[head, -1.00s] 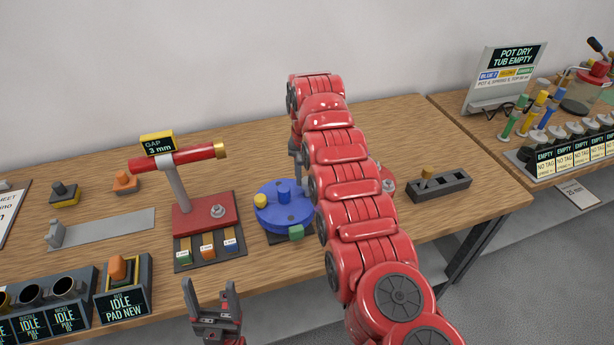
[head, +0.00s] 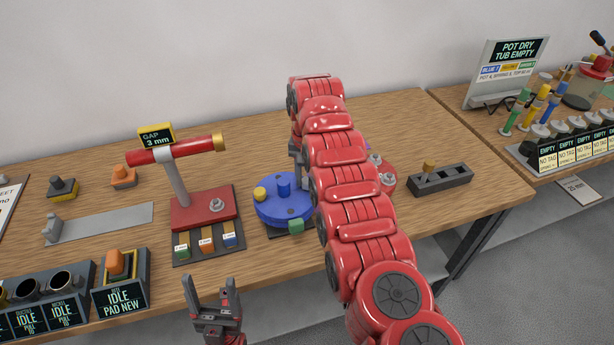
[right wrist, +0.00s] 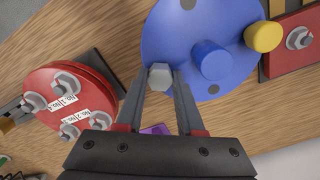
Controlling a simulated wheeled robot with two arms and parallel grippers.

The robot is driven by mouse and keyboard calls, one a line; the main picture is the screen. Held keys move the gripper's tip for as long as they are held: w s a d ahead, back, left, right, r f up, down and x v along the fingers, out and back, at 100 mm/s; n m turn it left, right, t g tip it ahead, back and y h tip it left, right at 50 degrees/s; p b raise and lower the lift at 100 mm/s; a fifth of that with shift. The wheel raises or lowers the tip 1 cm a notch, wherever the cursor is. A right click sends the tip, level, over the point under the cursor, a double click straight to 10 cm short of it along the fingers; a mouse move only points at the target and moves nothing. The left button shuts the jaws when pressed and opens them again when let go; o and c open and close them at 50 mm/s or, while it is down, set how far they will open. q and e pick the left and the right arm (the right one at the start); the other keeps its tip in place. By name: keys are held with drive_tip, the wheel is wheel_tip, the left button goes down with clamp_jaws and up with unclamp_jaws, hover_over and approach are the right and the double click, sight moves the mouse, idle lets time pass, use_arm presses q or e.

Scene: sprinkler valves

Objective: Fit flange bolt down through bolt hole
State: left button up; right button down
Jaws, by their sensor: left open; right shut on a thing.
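A grey hex-headed flange bolt (right wrist: 160,76) is between the fingertips of my right gripper (right wrist: 160,84), which is shut on it. It overlaps the edge of a round blue flange (right wrist: 170,40) in the right wrist view; its lower end is hidden, so I cannot tell whether it is in a hole. The blue flange also shows in the head view (head: 268,212). Dark bolt holes (right wrist: 214,89) show in its face, around a raised blue hub (right wrist: 211,60). My left gripper (head: 211,284) is open and empty, in front of the table's near edge.
A red disc (right wrist: 48,84) with several bolts and number labels lies beside the blue flange. A yellow knob (right wrist: 263,36) and a green block (head: 296,226) sit at the flange's rim. A red gap stand (head: 203,208) is left; a dark slotted block (head: 440,180) is right.

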sight(308, 180)
drive_tip(key=shift+f, duration=0.3)
drive_tip(key=shift+c, duration=2.2)
unclamp_jaws()
drive_tip(key=shift+r, duration=0.1)
wheel_tip(308, 180, up, 6)
drive_tip(key=shift+d, duration=0.1)
wheel_tip(308, 180, up, 11)
drive_tip(key=p, duration=1.1)
drive_tip(key=shift+r, duration=0.15)
